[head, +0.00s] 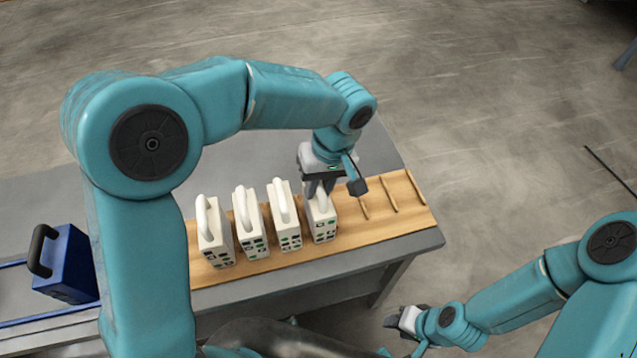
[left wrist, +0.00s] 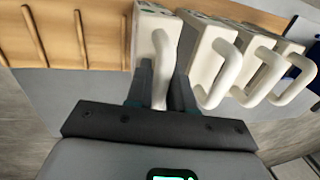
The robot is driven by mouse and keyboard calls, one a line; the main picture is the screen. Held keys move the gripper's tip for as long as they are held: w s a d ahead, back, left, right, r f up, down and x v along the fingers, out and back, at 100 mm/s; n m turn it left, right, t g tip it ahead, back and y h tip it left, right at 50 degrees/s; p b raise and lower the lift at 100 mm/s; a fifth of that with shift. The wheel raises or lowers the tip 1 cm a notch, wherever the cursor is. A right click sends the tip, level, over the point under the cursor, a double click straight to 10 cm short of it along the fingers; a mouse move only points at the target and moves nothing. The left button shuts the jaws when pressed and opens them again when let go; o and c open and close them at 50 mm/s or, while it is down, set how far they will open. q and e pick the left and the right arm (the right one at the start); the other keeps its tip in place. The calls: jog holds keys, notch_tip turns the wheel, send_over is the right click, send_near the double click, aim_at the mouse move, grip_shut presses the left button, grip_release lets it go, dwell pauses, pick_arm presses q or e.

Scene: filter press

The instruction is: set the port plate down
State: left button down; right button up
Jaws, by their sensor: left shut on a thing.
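Several white port plates with looped handles and dark and green square ports stand in a row on a wooden rack board (head: 390,225). My left gripper (head: 319,188) is shut on the handle of the rightmost port plate (head: 323,228), which is upright at the row's end, over or on the board; I cannot tell whether its bottom touches. In the left wrist view, the fingers (left wrist: 162,85) close around the handle of this held plate (left wrist: 147,22). My right gripper (head: 402,320) is low at the front, away from the bench; its jaws are too small to judge.
Three other port plates (head: 213,245) (head: 250,228) (head: 284,220) stand left of the held one. The board's right part, with thin wooden slats (head: 390,192), is empty. A blue block (head: 68,265) with a black handle sits on blue rails at left. The grey bench (head: 330,262) ends at right.

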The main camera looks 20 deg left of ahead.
pick_arm(q)
jog(key=c, duration=1)
grip_release()
jog(key=shift+f, duration=0.15)
jog(key=r, duration=0.4)
jog(key=w+d+r, duration=0.1)
jog(key=r, duration=0.3)
jog(key=d+r, duration=0.1)
jog(key=r, duration=0.3)
jog(key=shift+w+r+p, duration=0.1)
jog(key=shift+w+p, duration=0.05)
jog(key=shift+p, duration=0.15)
